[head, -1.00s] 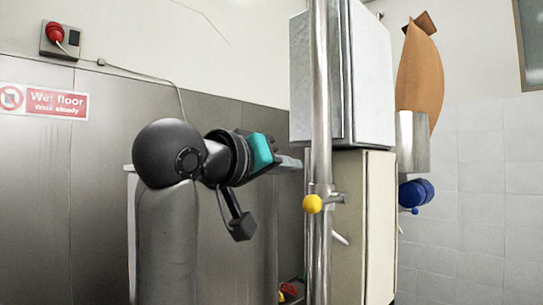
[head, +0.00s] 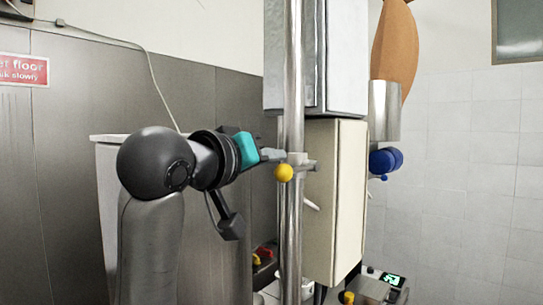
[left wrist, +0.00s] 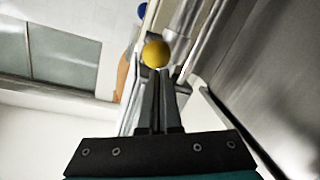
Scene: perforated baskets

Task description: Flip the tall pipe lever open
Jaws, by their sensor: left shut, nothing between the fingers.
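The tall, shiny vertical pipe (head: 291,90) stands near the middle of the head view. Its lever ends in a yellow ball knob (head: 284,173), in front of the pipe at a small clamp-like fitting (head: 298,160). My left gripper (head: 279,155) comes in from the left, with its fingertips just above and beside the knob. In the left wrist view, the yellow knob (left wrist: 156,53) is straight beyond the fingertips (left wrist: 158,74), which are shut and empty. I cannot tell whether they touch the knob. My right gripper is out of view.
A pale cabinet (head: 352,200) and a grey box (head: 340,60) stand just right of the pipe. A blue valve-like part (head: 384,161) is behind them. A device with a lit screen (head: 392,280) sits low at the right. A metal-panelled wall (head: 60,110) is behind my left arm.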

